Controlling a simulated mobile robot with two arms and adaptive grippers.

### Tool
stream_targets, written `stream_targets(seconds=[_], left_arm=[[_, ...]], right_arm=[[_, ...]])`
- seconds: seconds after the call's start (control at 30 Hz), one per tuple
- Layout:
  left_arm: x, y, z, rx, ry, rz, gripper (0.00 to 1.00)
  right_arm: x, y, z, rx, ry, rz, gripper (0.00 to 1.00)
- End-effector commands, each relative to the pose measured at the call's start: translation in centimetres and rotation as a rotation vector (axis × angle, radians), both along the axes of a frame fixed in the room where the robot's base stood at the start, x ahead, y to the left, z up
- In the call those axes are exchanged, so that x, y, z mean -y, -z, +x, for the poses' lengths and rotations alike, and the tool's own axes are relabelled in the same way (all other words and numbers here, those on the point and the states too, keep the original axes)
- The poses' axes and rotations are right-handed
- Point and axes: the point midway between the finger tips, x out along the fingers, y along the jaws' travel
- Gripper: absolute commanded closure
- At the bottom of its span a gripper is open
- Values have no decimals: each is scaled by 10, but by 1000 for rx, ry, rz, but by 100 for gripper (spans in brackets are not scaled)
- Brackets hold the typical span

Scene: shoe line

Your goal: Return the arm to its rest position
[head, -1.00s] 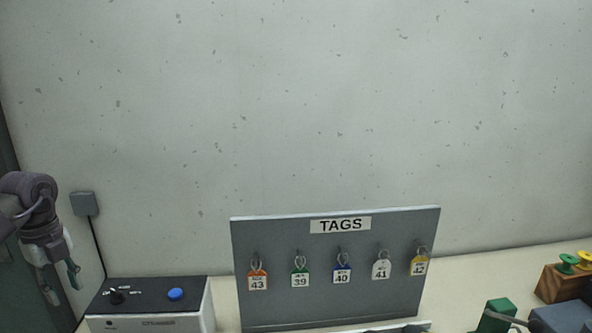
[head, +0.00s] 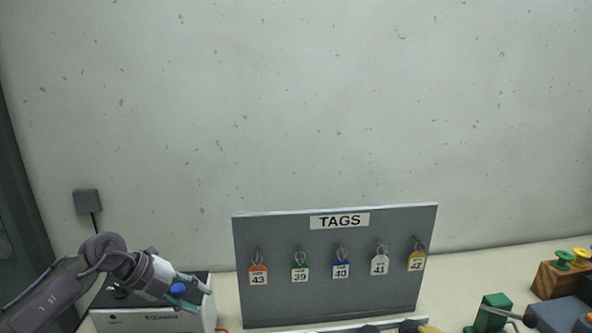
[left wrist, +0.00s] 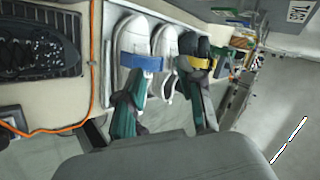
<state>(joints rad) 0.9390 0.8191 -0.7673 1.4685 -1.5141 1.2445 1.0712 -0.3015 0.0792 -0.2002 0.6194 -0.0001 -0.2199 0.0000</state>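The gripper looks open and empty. The left arm reaches in from the lower left edge. I cannot make out my right gripper in either view.
A grey TAGS board (head: 335,295) with several numbered tags stands right of the box. Green and yellow spools on a wooden block (head: 556,280) and a green block (head: 488,312) are at right. An orange cable (left wrist: 92,70) and dark shoe (left wrist: 38,45) show in the wrist view.

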Motion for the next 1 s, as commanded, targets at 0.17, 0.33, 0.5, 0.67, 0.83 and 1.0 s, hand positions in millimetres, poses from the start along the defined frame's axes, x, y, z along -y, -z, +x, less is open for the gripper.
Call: stream_targets(seconds=[0.17, 0.33, 0.5, 0.67, 0.83, 1.0], left_arm=[[121, -26, -21, 203, 24, -510, 62], [149, -69, -32, 321, -226, -936, 62], [109, -67, -34, 319, -682, -1192, 62], [51, -7, -56, 181, -1197, -1216, 62], [9, 87, -125, -98, -1680, -1014, 62], [0, 146, -202, -355, -1919, -767, 62]], right_arm=[[0, 0, -1, -1, 0, 0, 26], [0, 0, 0, 0, 0, 0, 26], [0, 0, 0, 0, 0, 0, 26], [0, 0, 1, 0, 0, 0, 26], [0, 0, 1, 2, 0, -1, 26], [0, 0, 2, 2, 0, -1, 26]])
